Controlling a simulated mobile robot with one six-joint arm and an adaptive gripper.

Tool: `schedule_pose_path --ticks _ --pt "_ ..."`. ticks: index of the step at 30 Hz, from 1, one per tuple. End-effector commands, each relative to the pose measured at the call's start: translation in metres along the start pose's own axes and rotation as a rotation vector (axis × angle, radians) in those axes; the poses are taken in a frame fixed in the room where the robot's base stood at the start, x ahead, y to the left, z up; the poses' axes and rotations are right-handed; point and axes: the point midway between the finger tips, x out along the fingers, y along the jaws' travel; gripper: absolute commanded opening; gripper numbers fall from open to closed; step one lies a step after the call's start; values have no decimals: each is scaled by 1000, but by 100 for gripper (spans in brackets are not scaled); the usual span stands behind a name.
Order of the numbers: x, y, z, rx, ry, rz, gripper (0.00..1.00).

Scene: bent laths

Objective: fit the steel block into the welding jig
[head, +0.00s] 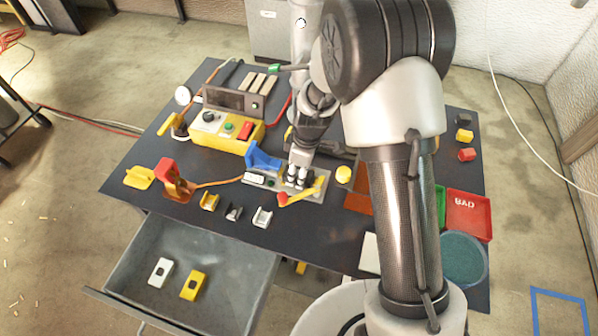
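The welding jig looks to be the grey plate (315,194) near the front middle of the table. It carries a lever clamp with a yellow arm (303,193) and a red knob, here swung to the front. My gripper (297,180) points down over the jig, its fingertips at or just above it. Whether the fingers are open or hold something is too small to tell. I cannot make out the steel block for certain; a block in the jig or between the fingers would be hidden. A silver slotted block (262,217) lies on the table in front of the jig.
An open drawer (225,300) juts out in front. A red BAD tray (468,214) is at right.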

Motion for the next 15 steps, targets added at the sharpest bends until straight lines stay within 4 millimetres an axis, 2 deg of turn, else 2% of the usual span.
schedule_pose_path --ticks 6,7,15 --pt "-1 0 0 0 1 1 9" --pt "-1 0 0 0 1 1 40" --pt "0 0 0 0 1 1 58"
